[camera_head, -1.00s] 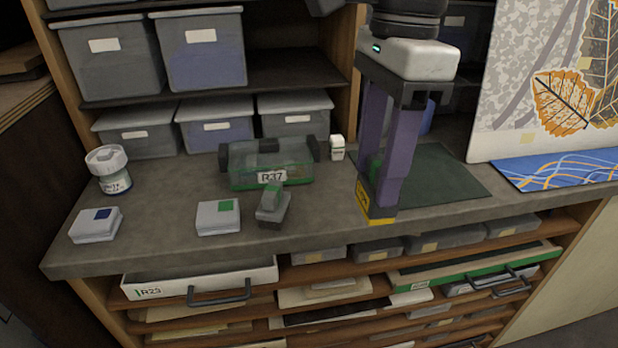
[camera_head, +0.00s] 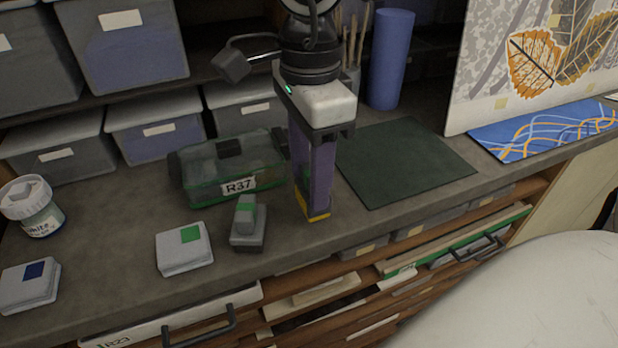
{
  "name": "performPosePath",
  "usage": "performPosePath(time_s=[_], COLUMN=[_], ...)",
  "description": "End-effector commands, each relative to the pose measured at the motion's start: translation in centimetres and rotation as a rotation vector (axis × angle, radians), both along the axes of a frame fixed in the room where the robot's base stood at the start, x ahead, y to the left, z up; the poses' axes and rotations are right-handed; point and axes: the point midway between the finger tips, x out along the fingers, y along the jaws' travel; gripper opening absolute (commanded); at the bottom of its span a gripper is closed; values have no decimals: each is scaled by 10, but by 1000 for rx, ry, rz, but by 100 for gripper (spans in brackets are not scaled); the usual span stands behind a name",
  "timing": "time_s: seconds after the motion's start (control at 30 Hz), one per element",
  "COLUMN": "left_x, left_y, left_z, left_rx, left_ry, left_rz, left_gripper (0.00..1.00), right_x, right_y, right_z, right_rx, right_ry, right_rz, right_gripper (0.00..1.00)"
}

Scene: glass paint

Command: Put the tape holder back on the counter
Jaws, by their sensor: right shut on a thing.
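My right gripper (camera_head: 314,212) comes down from the top over the counter (camera_head: 350,222). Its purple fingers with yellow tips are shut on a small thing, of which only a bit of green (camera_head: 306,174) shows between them. The fingers hide the rest, so I cannot tell whether it is the tape holder or whether it touches the counter. A small grey block with a green top (camera_head: 247,222) stands on the counter just left of the fingertips. My left gripper is out of view.
A clear green box marked R37 (camera_head: 212,178) stands behind and left of the gripper. White boxes with green (camera_head: 181,252) and blue (camera_head: 28,288) labels and a white jar (camera_head: 36,208) lie farther left. A dark green mat (camera_head: 398,162) is at right, bare.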

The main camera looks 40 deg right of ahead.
Motion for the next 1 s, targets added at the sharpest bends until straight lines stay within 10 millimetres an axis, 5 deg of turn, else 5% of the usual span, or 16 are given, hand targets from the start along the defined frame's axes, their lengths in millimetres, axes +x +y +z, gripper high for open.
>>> performPosePath(time_s=[0.1,0.47,0.5,0.6,1.0], left_x=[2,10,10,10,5], left_y=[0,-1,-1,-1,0], left_z=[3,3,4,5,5], left_rx=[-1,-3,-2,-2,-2], left_ry=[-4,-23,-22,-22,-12], left_rz=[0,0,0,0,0], left_gripper=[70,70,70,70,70], right_x=[-1,0,0,0,0], right_y=[0,0,0,0,0], right_z=[-16,-21,-19,-19,-12], right_rx=[1,1,0,0,1], right_ry=[5,1,1,2,-2], right_rz=[0,-1,-1,-1,-1], right_gripper=[20,20,51,65,65])
